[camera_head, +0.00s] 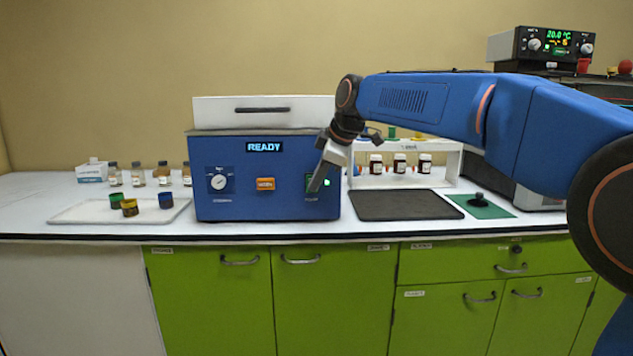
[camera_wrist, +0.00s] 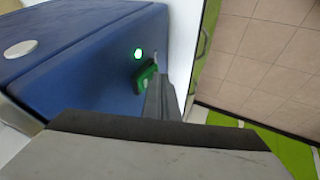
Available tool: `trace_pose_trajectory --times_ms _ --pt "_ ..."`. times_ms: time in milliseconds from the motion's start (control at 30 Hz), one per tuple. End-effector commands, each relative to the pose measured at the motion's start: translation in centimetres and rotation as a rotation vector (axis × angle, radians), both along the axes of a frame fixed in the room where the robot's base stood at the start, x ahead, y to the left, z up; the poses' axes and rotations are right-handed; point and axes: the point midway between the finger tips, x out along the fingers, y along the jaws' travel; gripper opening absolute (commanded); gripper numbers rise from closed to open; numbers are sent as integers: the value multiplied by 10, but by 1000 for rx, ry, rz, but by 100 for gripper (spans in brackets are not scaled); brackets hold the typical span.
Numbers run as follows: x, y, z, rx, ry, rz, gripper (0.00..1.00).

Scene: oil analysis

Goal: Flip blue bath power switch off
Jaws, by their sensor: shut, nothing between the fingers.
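The blue bath (camera_head: 240,173) stands on the bench, and its display reads READY. Its green power switch (camera_head: 309,183) is at the right of the front panel, partly hidden behind my gripper (camera_head: 314,188). A small green light (camera_head: 327,182) beside the switch is lit. In the wrist view the green switch (camera_wrist: 146,76) and the lit light (camera_wrist: 138,54) show on the blue face. My gripper (camera_wrist: 158,80) is shut and empty, its tips close beside the switch. I cannot tell whether they touch it.
A white tray (camera_head: 85,213) with several small jars lies left of the bath. A dark mat (camera_head: 405,205) and a white rack (camera_head: 455,160) with brown bottles are to the right. Green cabinets (camera_head: 215,305) are below the bench edge.

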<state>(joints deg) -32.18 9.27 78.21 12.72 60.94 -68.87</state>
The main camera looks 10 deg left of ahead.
Motion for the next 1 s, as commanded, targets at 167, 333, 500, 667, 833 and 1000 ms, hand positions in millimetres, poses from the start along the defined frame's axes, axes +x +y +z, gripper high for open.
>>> trace_pose_trajectory --times_ms 167,333,500,667,833,1000 --pt "1 0 -2 11 -42 0 0" --pt "3 1 -2 15 -58 0 0" --pt "3 1 -2 15 -58 0 0" --pt "4 1 4 15 -59 -1 0" --pt "4 1 13 18 -63 -1 0" --pt "4 1 16 17 -63 -1 0"
